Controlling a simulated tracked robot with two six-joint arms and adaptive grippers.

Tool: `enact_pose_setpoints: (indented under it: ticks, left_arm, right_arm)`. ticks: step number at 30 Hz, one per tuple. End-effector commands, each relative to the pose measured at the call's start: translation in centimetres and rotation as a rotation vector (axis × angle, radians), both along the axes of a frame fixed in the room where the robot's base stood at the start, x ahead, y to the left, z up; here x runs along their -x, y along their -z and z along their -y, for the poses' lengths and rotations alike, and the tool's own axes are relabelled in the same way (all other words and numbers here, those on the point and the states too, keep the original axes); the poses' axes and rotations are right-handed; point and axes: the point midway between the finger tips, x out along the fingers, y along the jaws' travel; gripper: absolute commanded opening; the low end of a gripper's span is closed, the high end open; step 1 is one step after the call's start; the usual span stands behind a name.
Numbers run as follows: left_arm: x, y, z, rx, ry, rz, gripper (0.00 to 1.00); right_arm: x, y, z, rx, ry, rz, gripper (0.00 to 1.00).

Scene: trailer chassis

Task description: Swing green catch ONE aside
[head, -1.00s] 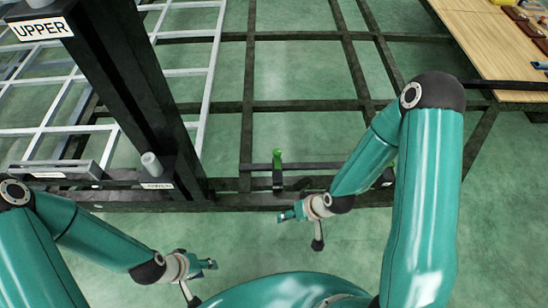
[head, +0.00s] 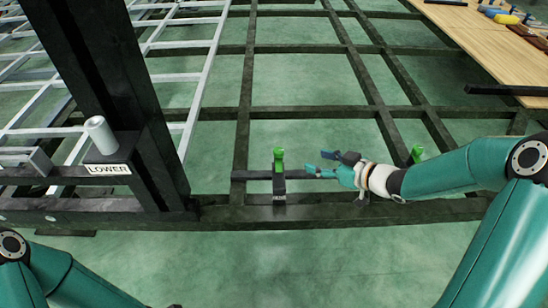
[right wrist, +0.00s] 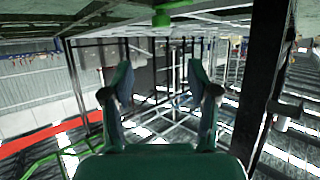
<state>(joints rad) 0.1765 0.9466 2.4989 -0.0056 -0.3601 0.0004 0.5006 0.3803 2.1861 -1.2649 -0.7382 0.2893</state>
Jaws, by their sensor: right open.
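A green catch (head: 279,160) stands upright on a dark bar at the chassis's near edge, in the middle of the head view. A second green catch (head: 417,153) shows to the right, partly behind my right arm. I see no label telling which is ONE. My right gripper (head: 316,161) is open and empty, just right of the middle catch, its fingers pointing left toward it. No contact shows. In the right wrist view the open fingers (right wrist: 160,68) are apart with nothing between them, and a green part lies at the top edge. My left gripper is out of view.
Dark chassis beams (head: 305,105) cross behind the catches. A wooden table (head: 480,50) with tools is at the far right. The near floor is clear.

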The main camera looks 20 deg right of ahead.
Motion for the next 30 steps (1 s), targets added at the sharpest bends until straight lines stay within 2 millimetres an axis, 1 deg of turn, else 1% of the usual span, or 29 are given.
enact_pose_setpoints:
  ticks: [5,15,21,25,30]
  left_arm:
    - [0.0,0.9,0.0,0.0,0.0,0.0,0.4]
    - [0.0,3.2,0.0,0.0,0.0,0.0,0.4]
    - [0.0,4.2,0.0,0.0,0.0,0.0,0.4]
    - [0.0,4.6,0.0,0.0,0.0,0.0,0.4]
    - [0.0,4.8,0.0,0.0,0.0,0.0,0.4]
  right_arm:
    - [-2.0,1.2,-1.3,0.0,-0.005,0.0,0.59]
    - [-7.9,4.1,-4.6,0.001,-0.004,-0.001,0.59]
    - [-10.9,5.4,-6.2,0.001,-0.003,-0.002,0.59]
    - [-12.2,5.9,-6.9,0.001,-0.002,-0.001,0.59]
    - [-13.0,6.2,-7.3,0.0,-0.001,-0.002,0.59]
